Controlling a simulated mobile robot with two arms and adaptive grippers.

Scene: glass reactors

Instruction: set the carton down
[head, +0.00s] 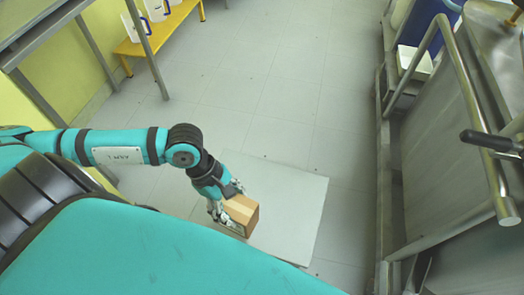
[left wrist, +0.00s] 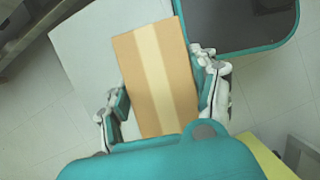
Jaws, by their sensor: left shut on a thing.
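A brown carton (head: 241,211) with a paler tape stripe is held at the end of my left arm in the head view. My left gripper (head: 228,208) is shut on it. In the left wrist view the carton (left wrist: 158,75) sits between the two fingers of my left gripper (left wrist: 160,95), one on each side. Below and behind the carton is a flat pale grey board or platform (head: 297,208), which also shows in the left wrist view (left wrist: 85,60). I cannot tell whether the carton touches it. My right gripper is not in view.
A yellow bench (head: 160,32) with white jugs stands at the back left, near a grey metal frame (head: 120,50). On the right are steel equipment and a thick rail (head: 470,95). The tiled floor (head: 290,90) between is clear.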

